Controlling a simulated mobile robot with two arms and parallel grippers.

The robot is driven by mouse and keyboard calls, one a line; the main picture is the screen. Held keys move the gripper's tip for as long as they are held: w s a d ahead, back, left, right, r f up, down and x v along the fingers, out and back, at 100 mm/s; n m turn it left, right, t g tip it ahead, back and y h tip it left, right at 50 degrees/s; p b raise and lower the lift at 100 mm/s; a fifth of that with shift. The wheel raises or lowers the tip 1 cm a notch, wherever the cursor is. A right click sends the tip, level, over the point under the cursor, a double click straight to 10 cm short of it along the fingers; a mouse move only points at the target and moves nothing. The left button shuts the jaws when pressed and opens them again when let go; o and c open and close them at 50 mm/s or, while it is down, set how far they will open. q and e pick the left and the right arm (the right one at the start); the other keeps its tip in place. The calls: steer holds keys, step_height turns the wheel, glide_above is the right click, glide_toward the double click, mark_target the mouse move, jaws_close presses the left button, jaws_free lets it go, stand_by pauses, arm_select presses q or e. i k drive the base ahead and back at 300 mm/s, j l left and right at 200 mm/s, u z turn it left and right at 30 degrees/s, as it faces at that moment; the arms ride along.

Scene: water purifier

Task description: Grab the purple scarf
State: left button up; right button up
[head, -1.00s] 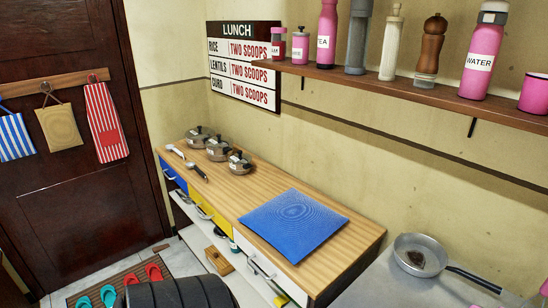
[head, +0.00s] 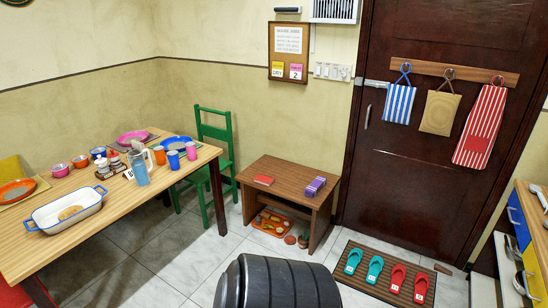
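A small folded purple striped cloth (head: 315,187), which looks like the scarf, lies on the right part of a low brown wooden table (head: 277,177). It is near the middle of the head view, beside the door. Neither of my grippers shows in the head view, and nothing is seen touching the cloth.
A green chair (head: 212,150) and a laid dining table (head: 105,225) stand to the left. A mat (head: 350,283) with slippers lies before the door (head: 400,170). Tiled floor (head: 215,258) is clear before the low table.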

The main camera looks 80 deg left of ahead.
mark_target(314, 187)
steer(key=u, duration=2.6)
steer(key=i+l+u, duration=0.1)
steer(key=i+u, duration=0.15)
steer(key=u, duration=0.2)
steer(key=i+l+u, duration=0.2)
steer(key=u, duration=0.25)
